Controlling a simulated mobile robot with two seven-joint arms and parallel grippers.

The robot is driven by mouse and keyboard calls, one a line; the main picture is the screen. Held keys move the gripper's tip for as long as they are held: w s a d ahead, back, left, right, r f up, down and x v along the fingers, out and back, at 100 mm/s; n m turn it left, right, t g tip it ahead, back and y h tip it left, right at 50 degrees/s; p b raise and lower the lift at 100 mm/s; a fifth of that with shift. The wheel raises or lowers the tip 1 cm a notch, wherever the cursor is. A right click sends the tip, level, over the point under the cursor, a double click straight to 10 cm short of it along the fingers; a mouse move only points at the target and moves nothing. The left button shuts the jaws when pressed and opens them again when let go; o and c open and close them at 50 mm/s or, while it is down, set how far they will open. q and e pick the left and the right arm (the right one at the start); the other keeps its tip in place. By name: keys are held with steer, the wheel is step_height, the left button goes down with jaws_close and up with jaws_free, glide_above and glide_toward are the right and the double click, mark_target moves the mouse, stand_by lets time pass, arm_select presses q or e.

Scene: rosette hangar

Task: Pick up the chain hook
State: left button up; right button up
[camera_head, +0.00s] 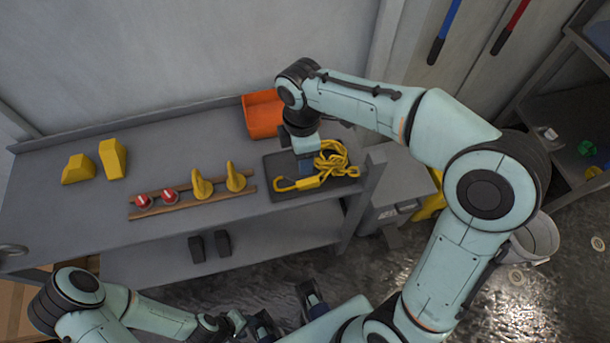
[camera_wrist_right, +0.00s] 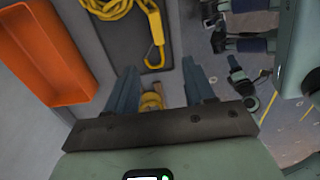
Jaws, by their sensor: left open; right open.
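The chain hook is a yellow carabiner hook (camera_head: 300,184) with a bunched yellow chain (camera_head: 333,160). It lies on a dark mat (camera_head: 340,187) at the right end of the workbench. In the right wrist view the hook (camera_wrist_right: 155,52) lies just beyond my fingertips. My right gripper (camera_wrist_right: 158,67) is open and empty above the bench; in the head view it is at the mat's back left (camera_head: 306,164), its fingertips partly hidden. My left gripper (camera_head: 286,306) is open and empty, low in front of the bench.
An orange bin (camera_head: 262,116) stands behind the mat. Left of the mat, wooden strips (camera_head: 170,207) hold two yellow pegs (camera_head: 236,180) and two red-and-white knobs (camera_head: 169,196). Two yellow blocks (camera_head: 112,158) stand farther left. A white bucket (camera_head: 535,238) is on the floor.

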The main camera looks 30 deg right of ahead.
steer(key=b, duration=0.1)
glide_above(303, 182)
steer(key=f, duration=0.7)
steer(key=shift+s+a+f, duration=0.1)
steer(key=shift+s+a, duration=0.15)
steer(key=shift+s, duration=0.1)
steer(key=shift+w+d+f+b, duration=0.15)
steer(key=shift+f, duration=1.35)
steer(key=shift+w+d+f+b, duration=0.1)
steer(key=shift+f+b, duration=0.05)
steer(key=shift+f, duration=1.3)
jaws_close()
